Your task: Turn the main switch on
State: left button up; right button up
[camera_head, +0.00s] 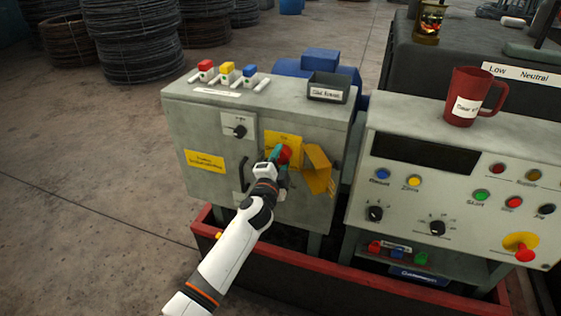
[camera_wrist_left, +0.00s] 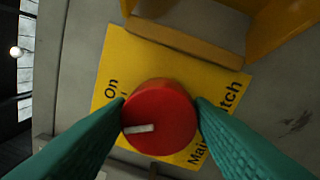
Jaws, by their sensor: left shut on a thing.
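The main switch is a red round knob (camera_wrist_left: 160,112) with a white pointer mark, on a yellow plate (camera_wrist_left: 122,62) lettered "On" and "Main ...tch". In the wrist view the white mark points left, slightly down; other lettering is hidden by the knob and fingers. My left gripper (camera_wrist_left: 162,110) has its green fingers on both sides of the knob, shut on it. In the head view the knob (camera_head: 284,153) is on the front of the grey cabinet (camera_head: 215,115), partly covered by my left gripper (camera_head: 278,156). My right gripper is not in view.
An open yellow cover (camera_head: 318,170) stands out just right of the knob. A black handle (camera_head: 243,175) is to its left. A control desk (camera_head: 450,160) with buttons, a red mug (camera_head: 473,97) and a red emergency knob (camera_head: 524,254) stands at right. A red-rimmed trough (camera_head: 350,270) runs below.

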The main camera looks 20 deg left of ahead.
pick_arm(q)
jog(key=m, duration=0.6)
jog(key=shift+f+h, duration=0.15)
jog(key=shift+h, duration=0.15)
jog(key=shift+m, duration=0.3)
jog(key=o, duration=1)
jog(key=s, duration=1.2)
jog(key=shift+a+f+b, duration=0.25)
jog(key=shift+f+b, duration=0.1)
jog(key=shift+b, duration=0.05)
